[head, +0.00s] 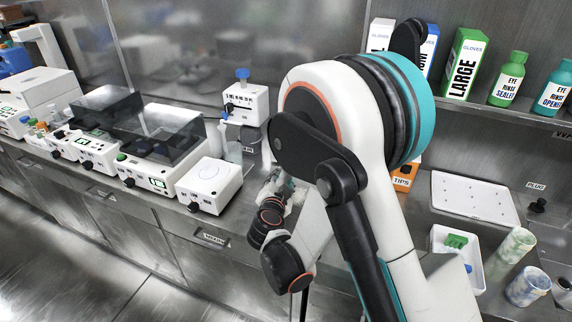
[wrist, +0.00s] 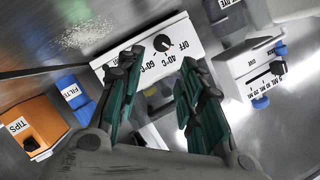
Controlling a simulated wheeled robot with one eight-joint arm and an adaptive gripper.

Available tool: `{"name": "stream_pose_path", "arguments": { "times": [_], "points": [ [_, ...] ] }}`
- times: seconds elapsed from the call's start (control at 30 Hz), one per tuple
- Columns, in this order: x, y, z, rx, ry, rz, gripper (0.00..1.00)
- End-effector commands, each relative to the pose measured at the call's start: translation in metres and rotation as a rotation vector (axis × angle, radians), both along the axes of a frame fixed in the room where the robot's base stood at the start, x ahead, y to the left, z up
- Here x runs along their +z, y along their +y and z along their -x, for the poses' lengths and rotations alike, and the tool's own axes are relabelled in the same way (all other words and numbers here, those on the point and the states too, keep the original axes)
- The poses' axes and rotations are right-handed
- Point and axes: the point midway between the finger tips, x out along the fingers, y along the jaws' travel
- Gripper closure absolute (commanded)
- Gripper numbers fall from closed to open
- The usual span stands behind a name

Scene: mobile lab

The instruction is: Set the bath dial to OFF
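The bath's white front panel (wrist: 178,30) shows at the top middle of the wrist view, with OFF, 40°C and 60°C printed near its black dial (wrist: 162,42). The text appears rotated. I cannot tell for certain which mark the dial points at. My gripper (wrist: 160,68) is open, its two teal fingers spread with nothing between them. The dial lies beyond the fingertips, near the gap between them, and appears apart from them. In the head view my gripper (head: 281,186) is small and partly hidden by my arm, and the bath is not clearly visible.
A white device with black and blue knobs (wrist: 245,65) is on the right. In the head view, white instruments (head: 210,180) line the bench left of my arm.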

Motion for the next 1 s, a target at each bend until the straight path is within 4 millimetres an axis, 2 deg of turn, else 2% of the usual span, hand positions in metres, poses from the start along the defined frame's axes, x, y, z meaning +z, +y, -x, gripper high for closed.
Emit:
{"name": "stream_pose_path", "arguments": {
  "times": [0.17,0.37,0.47,0.8,1.0],
  "points": [
    [0.004,-0.005,0.008,0.008,-0.023,-0.134,0.66],
    [0.003,-0.005,-0.005,0.008,-0.025,-0.145,0.66],
    [0.0,-0.006,-0.017,0.007,-0.024,-0.145,0.66],
    [-0.022,-0.009,-0.081,0.007,-0.025,-0.142,0.66],
    [-0.029,-0.01,-0.11,0.008,-0.024,-0.142,0.66]
  ]
}}
